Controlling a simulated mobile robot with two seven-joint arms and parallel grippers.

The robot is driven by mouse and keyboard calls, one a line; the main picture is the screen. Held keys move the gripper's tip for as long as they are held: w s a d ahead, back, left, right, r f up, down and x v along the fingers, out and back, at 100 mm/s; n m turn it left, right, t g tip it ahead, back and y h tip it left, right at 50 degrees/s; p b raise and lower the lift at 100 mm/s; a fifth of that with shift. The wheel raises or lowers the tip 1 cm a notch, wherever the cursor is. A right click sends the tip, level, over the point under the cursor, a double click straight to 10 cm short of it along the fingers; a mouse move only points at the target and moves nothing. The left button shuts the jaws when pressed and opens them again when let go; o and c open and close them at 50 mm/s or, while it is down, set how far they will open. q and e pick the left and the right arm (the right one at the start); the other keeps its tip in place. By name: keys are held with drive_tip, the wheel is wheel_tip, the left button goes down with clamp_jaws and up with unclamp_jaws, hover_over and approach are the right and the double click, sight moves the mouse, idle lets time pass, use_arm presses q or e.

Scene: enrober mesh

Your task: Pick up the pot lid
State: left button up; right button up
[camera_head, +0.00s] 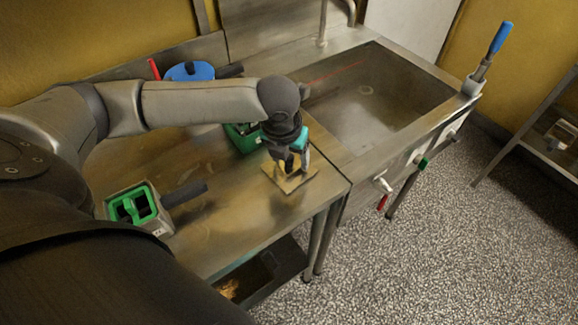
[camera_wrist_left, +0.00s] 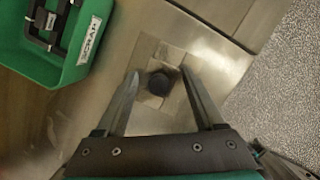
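The pot lid (camera_head: 299,184) looks like a thin, square, metal plate lying flat on the steel table near its right front corner. In the left wrist view the lid (camera_wrist_left: 172,55) has a round black knob (camera_wrist_left: 158,84) at its middle. My left gripper (camera_head: 291,168) is above the lid, pointing down, and hides part of it. In the left wrist view the gripper (camera_wrist_left: 159,70) is open, with one finger on each side of the knob and gaps between. I cannot tell the exact height of the fingertips. My right gripper is not in view.
A green bin (camera_head: 240,138) stands close behind the gripper; it also shows in the left wrist view (camera_wrist_left: 62,68). A metal container with a green top (camera_head: 134,204) and a blue round object (camera_head: 189,71) are further left. A sink (camera_head: 370,95) lies right.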

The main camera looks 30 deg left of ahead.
use_arm(q)
clamp_jaws()
idle(0.3)
